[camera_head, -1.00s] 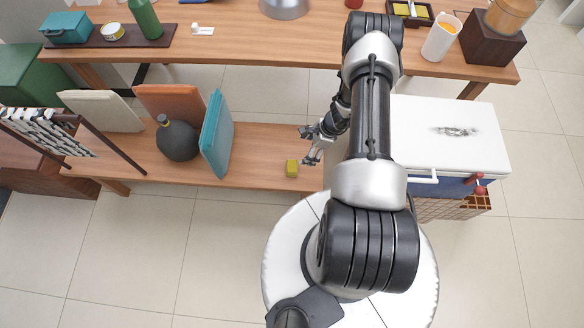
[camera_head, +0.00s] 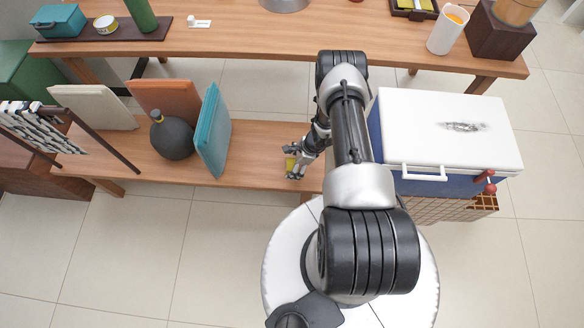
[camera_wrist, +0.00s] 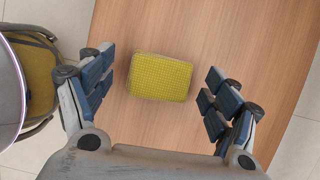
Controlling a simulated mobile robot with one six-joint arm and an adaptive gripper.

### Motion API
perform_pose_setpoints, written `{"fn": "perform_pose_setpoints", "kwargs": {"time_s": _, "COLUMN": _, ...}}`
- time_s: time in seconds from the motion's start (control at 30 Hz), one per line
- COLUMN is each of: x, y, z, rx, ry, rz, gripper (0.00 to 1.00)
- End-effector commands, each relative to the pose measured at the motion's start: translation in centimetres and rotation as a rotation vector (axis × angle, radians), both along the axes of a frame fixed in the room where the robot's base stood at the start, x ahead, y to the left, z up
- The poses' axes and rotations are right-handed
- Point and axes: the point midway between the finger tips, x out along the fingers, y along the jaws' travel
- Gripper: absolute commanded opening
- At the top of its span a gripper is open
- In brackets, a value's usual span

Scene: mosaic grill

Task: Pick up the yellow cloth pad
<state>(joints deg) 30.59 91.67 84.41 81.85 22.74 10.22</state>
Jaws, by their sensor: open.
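The yellow cloth pad (camera_wrist: 160,77) lies flat on the wooden bench (camera_wrist: 225,30) in the wrist view, a small textured block. In the head view the pad (camera_head: 290,164) shows partly, covered in part by my gripper (camera_head: 293,164). My gripper (camera_wrist: 159,100) is open in the wrist view, with one finger on each side of the pad and a clear gap on both sides. The pad sits slightly nearer the left finger. Nothing is held.
A teal board (camera_head: 213,131) and a dark round bottle (camera_head: 172,138) stand on the bench to the left. A white-lidded cooler (camera_head: 450,130) is to the right of my arm. A long wooden table (camera_head: 235,38) runs behind. The bench between the teal board and pad is clear.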

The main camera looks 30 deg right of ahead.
Motion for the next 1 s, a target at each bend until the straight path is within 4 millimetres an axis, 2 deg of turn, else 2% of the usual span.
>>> {"fn": "perform_pose_setpoints", "kwargs": {"time_s": 0.07, "x": 0.18, "y": 0.3, "z": -0.97, "rx": 0.0, "ry": 0.0, "rz": 0.001, "gripper": 0.82}}
{"fn": "perform_pose_setpoints", "kwargs": {"time_s": 0.3, "x": 0.25, "y": 0.3, "z": -0.83, "rx": 0.0, "ry": -0.001, "rz": 0.0, "gripper": 0.8}}
{"fn": "perform_pose_setpoints", "kwargs": {"time_s": 0.9, "x": 0.23, "y": 0.29, "z": -0.84, "rx": 0.0, "ry": 0.0, "rz": 0.0, "gripper": 0.4}}
{"fn": "perform_pose_setpoints", "kwargs": {"time_s": 1.0, "x": 0.23, "y": 0.29, "z": -0.84, "rx": 0.0, "ry": 0.0, "rz": 0.0, "gripper": 0.38}}
